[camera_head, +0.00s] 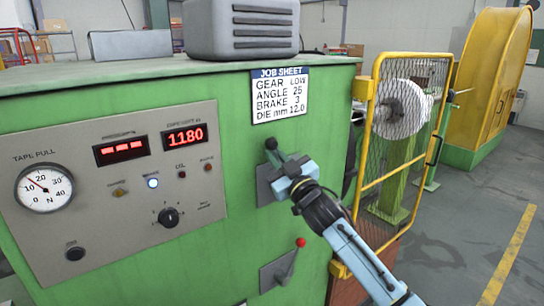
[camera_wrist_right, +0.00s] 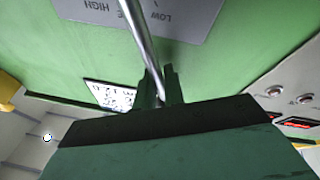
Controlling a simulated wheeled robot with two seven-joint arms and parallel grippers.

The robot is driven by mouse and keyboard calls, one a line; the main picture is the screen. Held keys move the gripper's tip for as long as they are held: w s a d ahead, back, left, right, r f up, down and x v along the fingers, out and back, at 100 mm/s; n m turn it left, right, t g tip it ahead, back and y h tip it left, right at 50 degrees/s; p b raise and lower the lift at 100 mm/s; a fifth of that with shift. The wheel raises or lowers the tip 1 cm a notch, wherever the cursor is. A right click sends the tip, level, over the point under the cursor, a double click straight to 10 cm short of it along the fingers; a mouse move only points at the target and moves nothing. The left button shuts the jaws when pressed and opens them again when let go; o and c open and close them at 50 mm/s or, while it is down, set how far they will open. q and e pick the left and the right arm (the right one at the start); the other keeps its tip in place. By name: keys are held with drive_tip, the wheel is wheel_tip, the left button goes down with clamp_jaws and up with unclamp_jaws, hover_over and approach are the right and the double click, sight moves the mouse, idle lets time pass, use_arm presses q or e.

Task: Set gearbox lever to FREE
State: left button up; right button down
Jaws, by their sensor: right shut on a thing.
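The gearbox lever has a black knob (camera_head: 271,143) and stands out from a grey plate on the green machine front, under the job sheet. My right gripper (camera_head: 279,168) is at this lever, just below the knob in the head view. In the right wrist view the lever's bright metal rod (camera_wrist_right: 140,40) runs down between the two dark fingers of my right gripper (camera_wrist_right: 160,88), which is shut on it. The lever's grey plate (camera_wrist_right: 185,18) shows upside down there, with LOW and HIGH readable and another word partly hidden by the rod. My left gripper is not in view.
A second lever with a red knob (camera_head: 300,242) is below my right gripper. The job sheet (camera_head: 280,94) reads GEAR LOW. A control panel (camera_head: 120,225) with a gauge is at the left. A yellow mesh guard (camera_head: 374,150) stands right of the machine front.

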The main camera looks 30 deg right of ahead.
drive_tip(key=d+m+h+p, duration=0.1)
drive_tip(key=m, duration=0.1)
drive_tip(key=d+r+m+p, duration=0.1)
drive_tip(key=shift+w+d+m+h, duration=0.1)
drive_tip(key=shift+d+m+h, duration=0.15)
drive_tip(key=shift+m+h, duration=0.15)
drive_tip(key=shift+d+f+m+g+h+p, duration=0.1)
drive_tip(key=shift+d+m+g+h+p, duration=0.3)
drive_tip(key=shift+d+m+p, duration=0.45)
drive_tip(key=shift+a, duration=0.1)
drive_tip(key=shift+b, duration=0.3)
drive_tip(key=c, duration=1.5)
unclamp_jaws()
drive_tip(key=b+v, duration=0.2)
drive_tip(key=v, duration=1.1)
